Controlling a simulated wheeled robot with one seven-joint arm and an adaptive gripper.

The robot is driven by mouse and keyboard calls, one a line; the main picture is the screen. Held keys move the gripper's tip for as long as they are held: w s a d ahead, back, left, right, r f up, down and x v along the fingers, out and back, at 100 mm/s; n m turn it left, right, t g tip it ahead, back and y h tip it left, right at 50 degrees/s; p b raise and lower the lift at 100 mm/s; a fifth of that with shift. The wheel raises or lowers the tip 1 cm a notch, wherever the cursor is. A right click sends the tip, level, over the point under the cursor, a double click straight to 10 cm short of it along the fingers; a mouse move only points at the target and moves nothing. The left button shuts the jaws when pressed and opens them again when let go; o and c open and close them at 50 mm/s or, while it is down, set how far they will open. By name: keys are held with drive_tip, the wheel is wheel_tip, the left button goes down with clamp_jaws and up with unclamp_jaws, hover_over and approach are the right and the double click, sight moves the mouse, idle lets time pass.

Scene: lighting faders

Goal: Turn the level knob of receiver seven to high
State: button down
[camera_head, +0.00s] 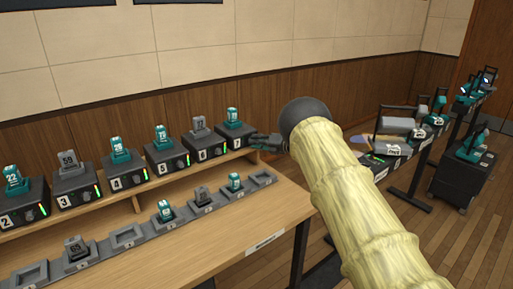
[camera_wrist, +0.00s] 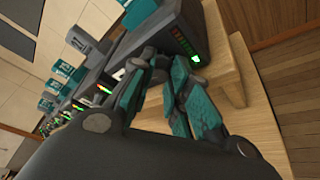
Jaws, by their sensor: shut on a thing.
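Receiver seven (camera_head: 236,137) is the dark box at the right end of the raised shelf, with a teal pack numbered in white on top. It is large in the wrist view (camera_wrist: 158,33), where its level meter (camera_wrist: 187,45) shows a lit green part at the low end and dim red bars beyond. My gripper (camera_head: 256,141), dark and teal, is at the right of its front face. In the wrist view my gripper (camera_wrist: 164,64) is shut on the level knob at the front, beside the meter. The fingers mostly hide the knob, so its pointer cannot be read.
Several similar receivers (camera_head: 72,184) stand in a row to the left. A grey tray strip (camera_head: 125,240) with packs in some slots lies on the wooden table (camera_head: 200,254) below. Carts with cases (camera_head: 405,130) stand at the right. The floor between is open.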

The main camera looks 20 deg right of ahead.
drive_tip(key=m+t+b, duration=0.1)
drive_tip(key=m, duration=0.1)
drive_tip(key=m+y+b, duration=0.1)
drive_tip(key=m+b, duration=0.1)
drive_tip(key=m, duration=0.1)
drive_tip(key=m+t+y+b, duration=0.1)
drive_tip(key=m+b, duration=0.1)
drive_tip(key=m, duration=0.1)
drive_tip(key=shift+d+f+t, duration=0.15)
drive_tip(key=shift+f+t, duration=0.15)
drive_tip(key=shift+f, duration=0.05)
idle(0.4)
drive_tip(key=c, duration=1.3)
unclamp_jaws()
drive_tip(key=shift+f, duration=0.1)
drive_tip(key=shift+v, duration=4)
drive_tip(key=shift+w, duration=0.1)
